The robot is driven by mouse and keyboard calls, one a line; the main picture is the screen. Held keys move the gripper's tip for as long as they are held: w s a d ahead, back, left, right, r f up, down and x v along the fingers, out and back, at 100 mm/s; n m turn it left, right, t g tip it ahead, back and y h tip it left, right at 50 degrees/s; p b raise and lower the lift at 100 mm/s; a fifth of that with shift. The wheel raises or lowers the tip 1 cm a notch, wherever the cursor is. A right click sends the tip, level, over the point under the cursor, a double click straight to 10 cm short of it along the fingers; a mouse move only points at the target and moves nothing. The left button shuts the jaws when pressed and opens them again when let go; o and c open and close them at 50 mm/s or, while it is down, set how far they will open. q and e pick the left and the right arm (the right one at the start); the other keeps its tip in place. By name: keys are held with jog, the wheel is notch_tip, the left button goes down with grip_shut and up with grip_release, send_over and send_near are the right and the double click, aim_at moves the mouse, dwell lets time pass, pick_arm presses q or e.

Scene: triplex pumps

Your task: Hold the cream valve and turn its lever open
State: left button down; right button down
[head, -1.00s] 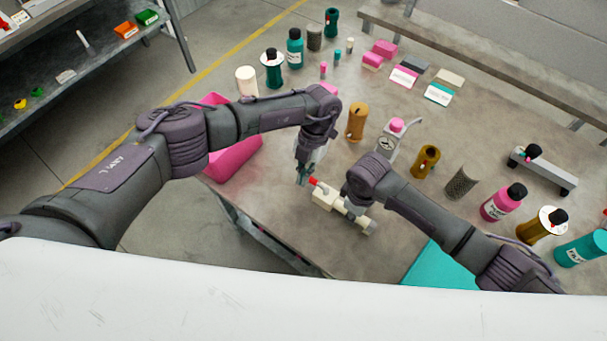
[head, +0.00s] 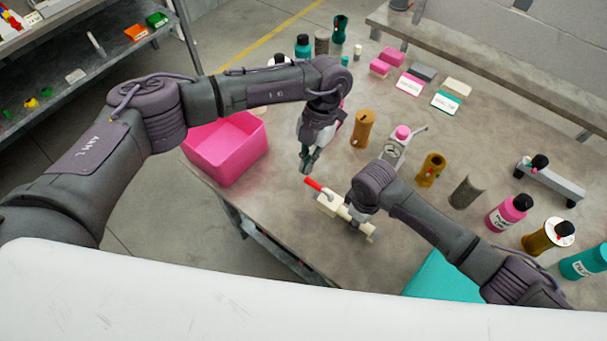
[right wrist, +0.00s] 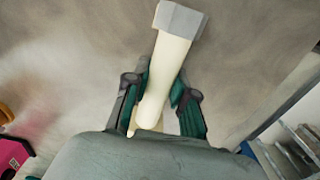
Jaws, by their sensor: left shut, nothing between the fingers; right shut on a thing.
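The cream valve (head: 328,206) is near the table's front edge in the head view. Its red lever (head: 314,185) points to the upper left, looking roughly in line with the valve body. My left gripper (head: 306,168) is shut and empty, just above the lever's tip in the picture and apart from it. My right gripper is shut on the valve; its fingers are mostly hidden by my wrist in the head view. In the right wrist view, the right gripper's (right wrist: 158,100) teal-padded fingers clasp the cream body (right wrist: 170,55), with a grey end piece (right wrist: 180,18) beyond.
A pink bin (head: 228,150) stands left of the valve. Bottles line the right side.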

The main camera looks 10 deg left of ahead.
dwell(0.3)
jog(key=c, duration=0.9)
grip_release()
